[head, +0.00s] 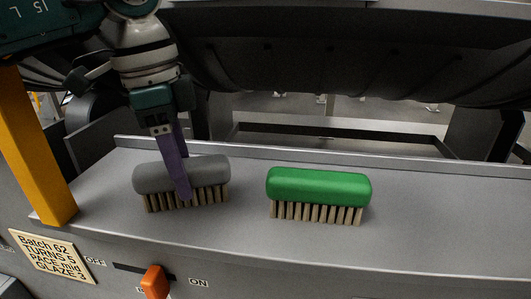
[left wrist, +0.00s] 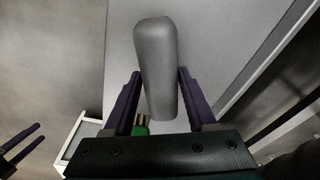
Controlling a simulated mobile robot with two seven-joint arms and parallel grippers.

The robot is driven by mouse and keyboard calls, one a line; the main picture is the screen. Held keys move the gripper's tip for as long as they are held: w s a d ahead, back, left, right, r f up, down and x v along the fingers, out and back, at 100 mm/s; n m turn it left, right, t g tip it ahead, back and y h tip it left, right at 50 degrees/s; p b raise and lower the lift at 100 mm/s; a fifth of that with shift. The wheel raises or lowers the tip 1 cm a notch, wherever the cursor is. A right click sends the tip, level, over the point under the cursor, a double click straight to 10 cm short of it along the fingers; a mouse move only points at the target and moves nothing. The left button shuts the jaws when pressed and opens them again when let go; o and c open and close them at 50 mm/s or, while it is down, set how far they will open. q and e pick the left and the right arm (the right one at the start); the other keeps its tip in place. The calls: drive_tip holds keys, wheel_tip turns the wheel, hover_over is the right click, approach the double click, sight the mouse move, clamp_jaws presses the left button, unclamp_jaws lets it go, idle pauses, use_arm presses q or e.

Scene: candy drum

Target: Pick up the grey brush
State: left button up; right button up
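The grey brush (head: 205,170) lies bristles down on the grey ledge (head: 420,215), to the left of the green brush (head: 318,186). My left gripper (head: 186,197) reaches down over the grey brush, one purple finger in front of its near side. In the left wrist view, the left gripper (left wrist: 159,73) is open, with a finger on each side of the grey brush (left wrist: 156,50). A gap shows beside the left finger; contact at the right finger is unclear. My right gripper (left wrist: 22,138) shows at the left edge there, open and empty.
A yellow post (head: 35,150) stands at the ledge's left end. Below are a label plate (head: 50,256) and an orange switch handle (head: 155,282). A low rail (head: 280,157) runs along the back. The ledge's right part is clear.

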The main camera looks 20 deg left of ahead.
use_arm(q)
clamp_jaws()
drive_tip(key=shift+r, duration=0.1)
idle(0.3)
